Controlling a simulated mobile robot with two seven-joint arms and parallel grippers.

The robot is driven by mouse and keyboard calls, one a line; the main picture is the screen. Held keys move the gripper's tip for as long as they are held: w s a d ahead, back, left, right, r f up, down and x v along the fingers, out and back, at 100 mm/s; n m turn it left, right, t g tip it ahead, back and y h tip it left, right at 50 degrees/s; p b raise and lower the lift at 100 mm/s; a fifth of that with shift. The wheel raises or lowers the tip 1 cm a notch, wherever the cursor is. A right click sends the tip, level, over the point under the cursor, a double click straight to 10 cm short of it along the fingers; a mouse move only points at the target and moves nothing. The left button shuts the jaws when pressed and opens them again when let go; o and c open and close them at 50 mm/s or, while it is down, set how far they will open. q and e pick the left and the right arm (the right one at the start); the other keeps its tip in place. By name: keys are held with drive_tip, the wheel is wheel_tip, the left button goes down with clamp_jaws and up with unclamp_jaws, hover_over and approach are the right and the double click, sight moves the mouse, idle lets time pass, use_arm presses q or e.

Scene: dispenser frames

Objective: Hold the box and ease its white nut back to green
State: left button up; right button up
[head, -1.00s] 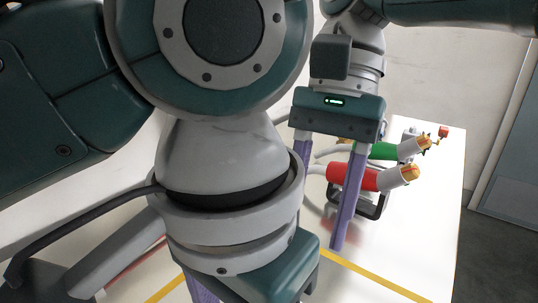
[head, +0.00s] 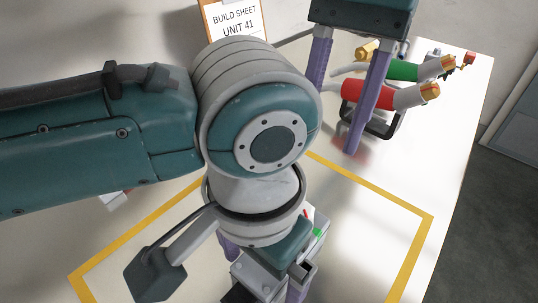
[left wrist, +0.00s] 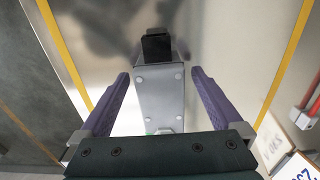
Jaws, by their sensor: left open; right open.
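The grey box (head: 268,284) stands on the table inside the yellow outline, largely hidden by my left arm in the head view. Small green (head: 318,232) and red (head: 306,212) marks show beside my gripper. In the left wrist view the box (left wrist: 158,98) has a plain grey face with corner screws and a black part at its far end. My left gripper (left wrist: 160,76) is open, one purple finger on each side of the box, with gaps visible. I cannot make out the white nut. My right gripper (head: 332,120) is open and empty above the table.
A build sheet (head: 235,20) stands at the back. The right part of the yellow-outlined area (head: 385,205) is clear.

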use_arm(q)
clamp_jaws()
idle(0.8)
idle(0.7)
